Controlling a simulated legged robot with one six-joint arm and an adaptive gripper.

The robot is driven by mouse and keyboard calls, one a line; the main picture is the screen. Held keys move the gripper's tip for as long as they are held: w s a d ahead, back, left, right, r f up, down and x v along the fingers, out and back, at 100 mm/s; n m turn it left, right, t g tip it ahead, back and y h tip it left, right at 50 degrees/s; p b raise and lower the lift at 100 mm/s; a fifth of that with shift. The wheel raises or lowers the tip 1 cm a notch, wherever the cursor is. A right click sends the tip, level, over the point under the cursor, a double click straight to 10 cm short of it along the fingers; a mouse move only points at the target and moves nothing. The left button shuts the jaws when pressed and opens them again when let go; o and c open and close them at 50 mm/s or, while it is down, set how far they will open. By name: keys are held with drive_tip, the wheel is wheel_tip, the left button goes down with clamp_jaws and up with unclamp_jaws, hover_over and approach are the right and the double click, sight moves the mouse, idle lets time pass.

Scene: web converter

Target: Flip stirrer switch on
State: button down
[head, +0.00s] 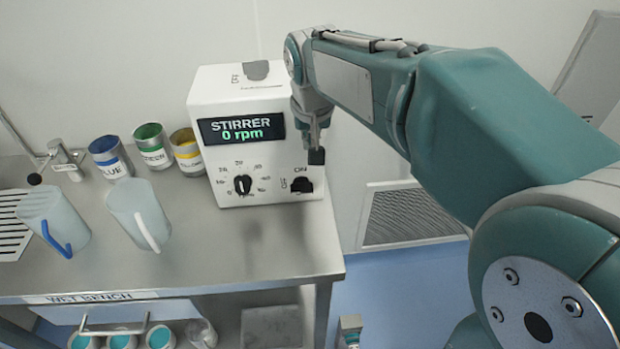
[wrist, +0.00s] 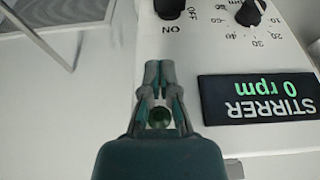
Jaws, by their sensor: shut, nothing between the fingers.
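The stirrer (head: 228,180) is a white box on the bench, and its display (head: 241,129) reads "STIRRER 0 rpm". Its black switch (head: 303,185) is at the lower right of the front, beside ON and OFF marks. In the wrist view the switch (wrist: 169,8) is at the top edge, partly cut off, and the display (wrist: 258,97) appears upside down. My gripper (head: 316,156) is shut and empty, in front of the panel and above the switch in the head view. In the wrist view my gripper (wrist: 158,66) points toward the ON mark. I cannot tell whether it touches the panel.
A black dial (head: 242,184) is left of the switch. Blue, green and yellow labelled cans (head: 152,147) and two clear jugs (head: 139,213) stand on the steel bench (head: 225,245) to the left. The floor right of the bench is open, with a wall vent (head: 410,214).

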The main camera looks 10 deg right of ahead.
sight(309, 185)
drive_tip(key=x, duration=0.9)
drive_tip(key=s+x, duration=0.1)
drive_tip(key=x, duration=0.3)
drive_tip(key=shift+f, duration=0.35)
drive_tip(key=shift+d+y, duration=0.1)
drive_tip(key=shift+y, duration=0.2)
